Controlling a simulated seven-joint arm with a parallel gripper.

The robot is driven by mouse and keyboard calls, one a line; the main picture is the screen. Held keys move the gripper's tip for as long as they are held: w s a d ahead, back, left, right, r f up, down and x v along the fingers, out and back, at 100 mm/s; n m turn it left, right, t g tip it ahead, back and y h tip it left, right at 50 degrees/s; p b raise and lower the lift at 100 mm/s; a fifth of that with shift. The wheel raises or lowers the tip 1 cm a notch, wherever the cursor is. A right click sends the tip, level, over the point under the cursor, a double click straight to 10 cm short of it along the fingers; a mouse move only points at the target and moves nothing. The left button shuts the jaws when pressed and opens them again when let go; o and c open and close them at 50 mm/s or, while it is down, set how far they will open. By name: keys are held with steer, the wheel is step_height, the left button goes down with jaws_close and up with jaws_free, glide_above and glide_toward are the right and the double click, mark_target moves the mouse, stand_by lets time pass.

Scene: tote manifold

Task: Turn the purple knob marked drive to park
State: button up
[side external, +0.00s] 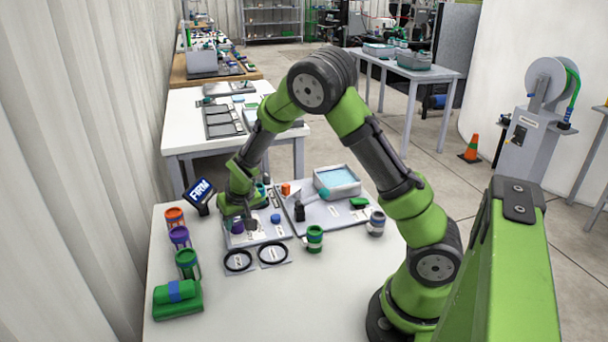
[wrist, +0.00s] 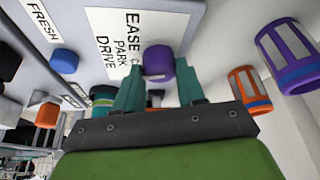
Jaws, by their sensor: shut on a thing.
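The purple knob (wrist: 159,59) is between the two teal fingers of my gripper (wrist: 158,72) in the wrist view, one finger on each side. My gripper is shut on it. The panel beside the knob carries a white label (wrist: 117,38) that reads "PARK" and "DRIVE", with a partly hidden line starting "EASE". No pointer on the knob shows, so its setting cannot be told. In the side external view my gripper (side external: 237,213) reaches down from above onto the purple knob (side external: 237,226) on the grey panel.
A blue knob (side external: 275,218) stands right of the purple one. Two black rings (side external: 238,261) lie in front. Orange (side external: 174,217), purple (side external: 179,237) and green (side external: 187,263) canisters stand at left. A grey bin (side external: 337,182) is behind right.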

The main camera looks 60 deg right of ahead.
steer(key=shift+a+m+g+h, duration=0.1)
steer(key=shift+m+g+h, duration=0.2)
steer(key=shift+m, duration=0.8)
steer(key=o, duration=1)
steer(key=shift+o, duration=0.2)
steer(key=v, duration=1.7)
steer(key=shift+f, duration=0.15)
